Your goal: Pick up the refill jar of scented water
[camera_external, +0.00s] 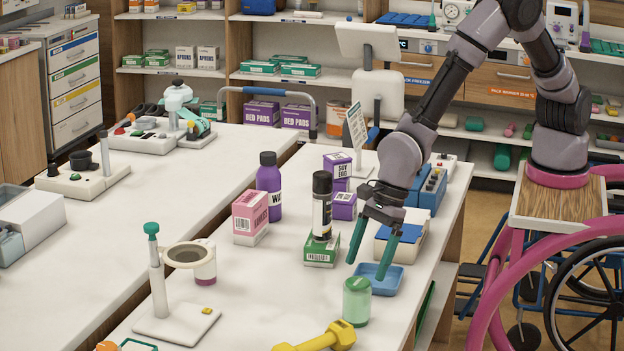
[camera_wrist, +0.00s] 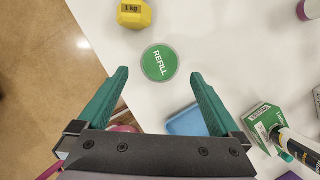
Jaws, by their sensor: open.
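The refill jar (camera_external: 357,301) is a small green jar standing upright on the white table near its front right edge. In the wrist view its round green lid, marked REFILL (camera_wrist: 159,63), faces up, just beyond the fingertips and about midway between them. My gripper (camera_external: 368,268) has green fingers spread wide, pointing down above and a little behind the jar in the external view. It is open and empty; in the wrist view its fingers (camera_wrist: 158,76) stand on either side of the space before the jar, apart from it.
A blue tray (camera_external: 393,281) lies close beside the jar. A yellow dumbbell (camera_external: 325,338) is in front of it. A black-capped bottle (camera_external: 322,205) stands on a green box (camera_external: 321,251) to the left. A ring stand (camera_external: 160,300) is farther left, with bare tabletop between.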

